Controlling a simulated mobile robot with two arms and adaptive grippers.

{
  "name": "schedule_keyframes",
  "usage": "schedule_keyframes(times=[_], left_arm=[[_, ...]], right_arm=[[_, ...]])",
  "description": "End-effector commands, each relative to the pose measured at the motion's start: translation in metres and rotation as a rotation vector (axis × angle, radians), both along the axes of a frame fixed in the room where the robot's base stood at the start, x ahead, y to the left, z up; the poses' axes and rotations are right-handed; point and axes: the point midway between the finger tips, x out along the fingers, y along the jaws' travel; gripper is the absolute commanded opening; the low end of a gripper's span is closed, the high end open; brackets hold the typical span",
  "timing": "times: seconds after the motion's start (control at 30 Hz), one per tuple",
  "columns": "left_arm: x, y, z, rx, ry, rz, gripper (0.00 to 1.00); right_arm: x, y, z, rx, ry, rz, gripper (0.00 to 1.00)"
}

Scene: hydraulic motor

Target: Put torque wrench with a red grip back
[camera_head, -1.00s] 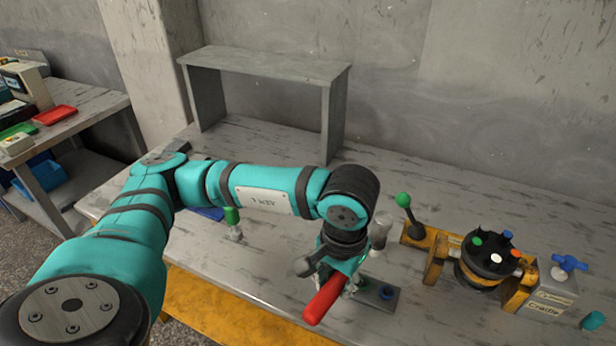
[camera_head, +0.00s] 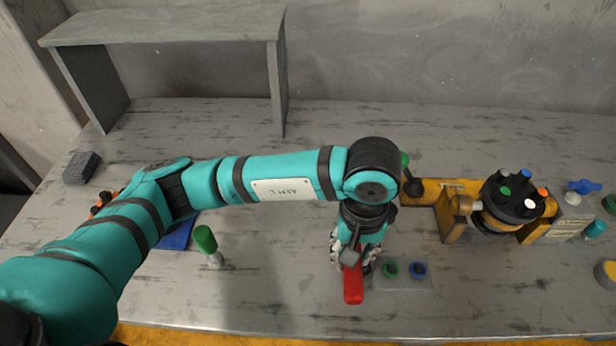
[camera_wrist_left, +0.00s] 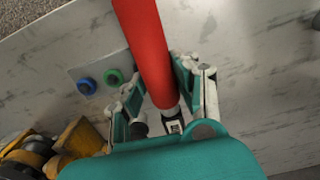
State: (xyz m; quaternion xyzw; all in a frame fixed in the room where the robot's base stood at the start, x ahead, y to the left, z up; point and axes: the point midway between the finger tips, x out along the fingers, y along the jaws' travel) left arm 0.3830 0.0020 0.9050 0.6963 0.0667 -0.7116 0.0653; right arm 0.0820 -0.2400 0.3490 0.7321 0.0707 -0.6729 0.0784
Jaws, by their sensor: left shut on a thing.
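The torque wrench with a red grip (camera_head: 353,284) is in my left gripper (camera_head: 355,258). In the left wrist view the red grip (camera_wrist_left: 147,48) runs up between the two fingers of the left gripper (camera_wrist_left: 163,88), with a dark and metallic part at its lower end. The gripper is shut on the wrench. A small grey plate (camera_head: 403,284) with a green ring (camera_head: 390,268) and a blue ring (camera_head: 418,270) lies just right of the grip in the head view. The wrench's far end is hidden by my gripper and arm. My right gripper is not in view.
A motor (camera_head: 512,197) in a yellow cradle (camera_head: 452,226) stands to the right. A green-handled tool (camera_head: 206,241) stands left of the gripper, near a blue mat (camera_head: 177,238). A grey shelf (camera_head: 165,24) is at the back left. The front right table is mostly clear.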

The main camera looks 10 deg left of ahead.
Motion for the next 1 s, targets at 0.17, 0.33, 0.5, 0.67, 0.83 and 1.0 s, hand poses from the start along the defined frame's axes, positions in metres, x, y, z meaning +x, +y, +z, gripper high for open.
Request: schedule_keyframes(times=[0.17,0.33,0.5,0.67,0.83,1.0], left_arm=[[0.006,-0.001,-0.001,0.001,0.001,0.018,0.0],[0.032,0.032,-0.003,0.004,0.003,0.022,0.0],[0.061,0.066,-0.007,0.003,0.004,0.02,0.0],[0.084,0.094,-0.012,0.002,0.002,0.017,0.0],[0.099,0.11,-0.015,0.0,0.0,0.012,0.0],[0.1,0.112,-0.027,0.0,0.004,0.012,0.0]], right_arm=[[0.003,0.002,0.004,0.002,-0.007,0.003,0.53],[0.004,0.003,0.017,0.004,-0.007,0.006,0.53],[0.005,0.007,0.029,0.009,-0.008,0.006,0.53],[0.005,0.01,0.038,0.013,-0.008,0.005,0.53],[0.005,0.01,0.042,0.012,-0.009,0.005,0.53],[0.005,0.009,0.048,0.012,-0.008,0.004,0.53]])
